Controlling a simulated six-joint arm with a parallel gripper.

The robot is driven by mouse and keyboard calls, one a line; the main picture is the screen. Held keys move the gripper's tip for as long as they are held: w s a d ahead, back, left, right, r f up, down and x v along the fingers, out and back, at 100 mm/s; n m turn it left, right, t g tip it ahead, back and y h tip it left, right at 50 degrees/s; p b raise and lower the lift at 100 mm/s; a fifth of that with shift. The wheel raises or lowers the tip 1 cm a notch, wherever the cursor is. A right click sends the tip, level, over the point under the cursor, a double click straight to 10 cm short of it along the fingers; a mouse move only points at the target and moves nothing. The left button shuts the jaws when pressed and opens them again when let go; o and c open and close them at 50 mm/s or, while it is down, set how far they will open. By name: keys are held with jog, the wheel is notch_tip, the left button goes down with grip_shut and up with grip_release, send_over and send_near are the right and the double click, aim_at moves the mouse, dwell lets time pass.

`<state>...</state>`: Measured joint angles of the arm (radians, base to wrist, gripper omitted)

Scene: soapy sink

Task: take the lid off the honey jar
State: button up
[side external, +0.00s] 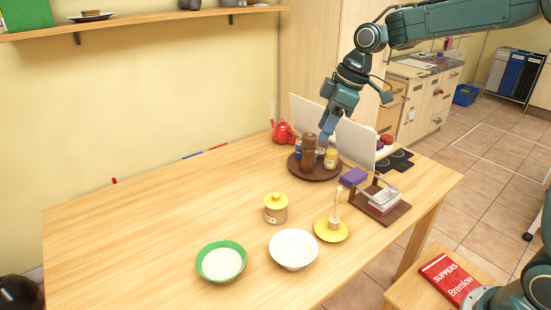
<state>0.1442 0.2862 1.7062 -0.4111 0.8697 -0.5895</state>
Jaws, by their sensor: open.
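A small jar with a yellow knobbed lid (276,197) and a tan, labelled body (275,215) stands upright on the table. It appears to be the honey jar, and its lid is on. My gripper (325,142) is open, pointing down above a round brown tray (316,174) farther back, well apart from the jar. Its fingertips are small here and close to a brown bottle or mill (308,153) on the tray. I cannot tell whether they touch it.
A yellow-topped jar (331,158) shares the tray. A yellow dish with an upright stick (331,230), a white bowl (293,250) and a green-rimmed bowl (221,262) stand near the jar. A rack (390,212) stands to the right. The table's left side is clear.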

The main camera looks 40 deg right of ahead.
jog(key=w+d+f+n+g+y, duration=0.1)
jog(key=w+f+n, duration=0.3)
jog(key=w+f, duration=0.6)
notch_tip(320, 180, down, 3)
jog(key=shift+w+d+f+y, duration=0.2)
jog(key=shift+d+y, duration=0.1)
jog(key=shift+d, duration=0.3)
send_over(278, 194)
jog(key=s+d, duration=0.1)
jog(key=d, duration=0.2)
jog(key=f, duration=0.7)
jog(key=shift+s+a+f, duration=0.1)
jog(key=shift+a+f, duration=0.15)
jog(key=shift+f, duration=0.15)
jog(key=shift+x, duration=2.6)
jog(key=shift+a+r, duration=0.1)
jog(key=shift+a, duration=0.05)
grip_shut()
